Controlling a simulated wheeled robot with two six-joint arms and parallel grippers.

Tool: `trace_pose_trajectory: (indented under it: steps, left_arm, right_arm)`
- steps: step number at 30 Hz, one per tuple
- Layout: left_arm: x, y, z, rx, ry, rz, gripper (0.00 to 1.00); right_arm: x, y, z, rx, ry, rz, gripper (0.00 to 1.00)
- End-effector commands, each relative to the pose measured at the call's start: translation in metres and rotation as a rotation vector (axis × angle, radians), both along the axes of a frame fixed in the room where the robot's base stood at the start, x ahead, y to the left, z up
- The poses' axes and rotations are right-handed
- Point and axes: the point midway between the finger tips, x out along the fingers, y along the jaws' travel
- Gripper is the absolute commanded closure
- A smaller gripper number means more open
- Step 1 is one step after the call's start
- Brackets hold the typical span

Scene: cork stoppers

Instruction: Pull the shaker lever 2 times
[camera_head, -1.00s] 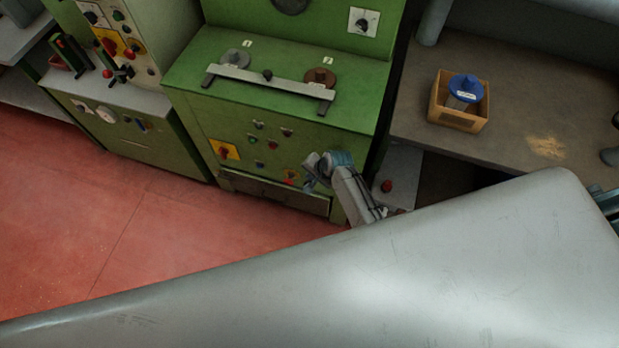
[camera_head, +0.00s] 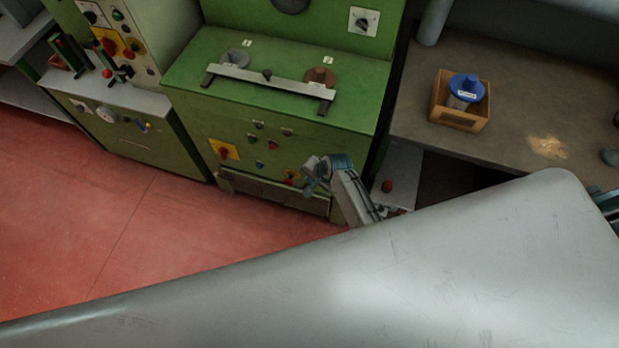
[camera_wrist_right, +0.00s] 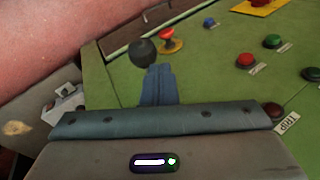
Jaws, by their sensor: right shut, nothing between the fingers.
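A dark round ball knob (camera_wrist_right: 143,52), which looks like the end of the shaker lever, stands out from the green machine front in the right wrist view. Its shaft is hidden. My right gripper (camera_wrist_right: 158,72) is shut and empty, with its blue-grey fingertips just below the knob in the picture; I cannot tell whether they touch it. In the head view my right gripper (camera_head: 309,187) is in front of the lower right of the green machine (camera_head: 225,112), where I cannot make out the knob. My left gripper is not in view.
A red mushroom button (camera_wrist_right: 167,36) sits close beside the knob. Several other buttons are on the panel, with a TRIP label (camera_wrist_right: 287,122) at right. A bench (camera_head: 415,110) with a wooden box (camera_head: 459,120) stands to the right. The red floor (camera_head: 80,220) is clear.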

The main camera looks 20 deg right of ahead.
Motion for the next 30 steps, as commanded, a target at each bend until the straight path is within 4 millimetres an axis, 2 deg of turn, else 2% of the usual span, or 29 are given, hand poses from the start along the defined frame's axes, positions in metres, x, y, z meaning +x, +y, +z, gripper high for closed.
trace_pose_trajectory:
  steps: [30]
  left_arm:
    - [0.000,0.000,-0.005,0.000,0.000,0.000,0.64]
  right_arm:
    - [-0.006,0.004,-0.011,0.000,0.001,0.000,1.00]
